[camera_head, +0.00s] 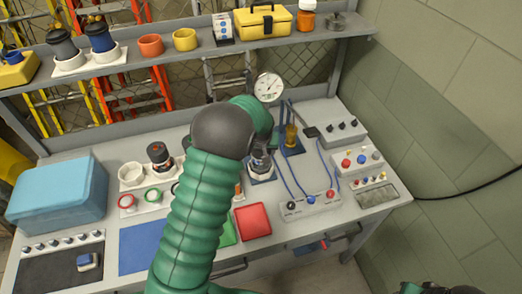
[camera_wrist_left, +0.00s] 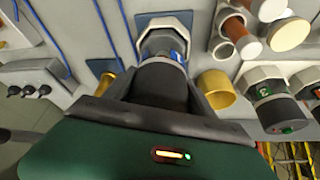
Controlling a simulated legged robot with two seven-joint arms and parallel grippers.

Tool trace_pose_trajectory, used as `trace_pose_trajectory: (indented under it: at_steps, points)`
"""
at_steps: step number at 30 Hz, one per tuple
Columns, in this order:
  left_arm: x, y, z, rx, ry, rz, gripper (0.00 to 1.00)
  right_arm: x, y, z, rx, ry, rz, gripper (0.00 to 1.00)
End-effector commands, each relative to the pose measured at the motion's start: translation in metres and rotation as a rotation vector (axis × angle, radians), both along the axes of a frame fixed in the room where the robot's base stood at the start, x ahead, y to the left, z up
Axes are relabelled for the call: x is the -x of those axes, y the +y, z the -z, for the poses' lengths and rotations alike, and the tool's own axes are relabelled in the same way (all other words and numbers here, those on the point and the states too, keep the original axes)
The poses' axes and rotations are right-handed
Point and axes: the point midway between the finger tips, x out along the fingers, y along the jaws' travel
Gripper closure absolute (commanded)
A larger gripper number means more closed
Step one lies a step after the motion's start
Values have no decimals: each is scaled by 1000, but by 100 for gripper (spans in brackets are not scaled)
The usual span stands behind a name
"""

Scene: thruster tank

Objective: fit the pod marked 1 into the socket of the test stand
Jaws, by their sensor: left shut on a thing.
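My left gripper (camera_wrist_left: 163,92) is shut on a dark cylindrical pod (camera_wrist_left: 166,78) with a blue marking; its number is not legible. In the left wrist view the pod's far end is at the pale hexagonal socket (camera_wrist_left: 165,21) of the test stand; I cannot tell how deep it sits. In the head view the pod and socket (camera_head: 261,162) show at a blue base, just right of my green arm, which hides most of the left gripper. Another dark pod (camera_wrist_left: 279,112) with a green marking stands in a pale holder. My right gripper is not clearly in view.
A dark pod with a red marking (camera_head: 158,153) stands on the bench beside an empty white holder (camera_head: 131,174). A gauge (camera_head: 268,87) rises behind the stand. A brass fitting (camera_head: 291,138), blue cables and control boxes (camera_head: 335,125) crowd the right. A shelf (camera_head: 200,52) runs above.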

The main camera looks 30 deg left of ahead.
Motion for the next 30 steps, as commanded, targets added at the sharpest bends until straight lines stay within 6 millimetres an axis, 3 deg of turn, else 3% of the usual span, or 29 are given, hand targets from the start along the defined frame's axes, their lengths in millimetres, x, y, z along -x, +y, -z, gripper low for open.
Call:
trace_pose_trajectory:
  at_steps: [30]
  points:
    - [-1, 1, 19, -1, -2, 0, 100, 0, 0, 13, 0, 0, 0, 64]
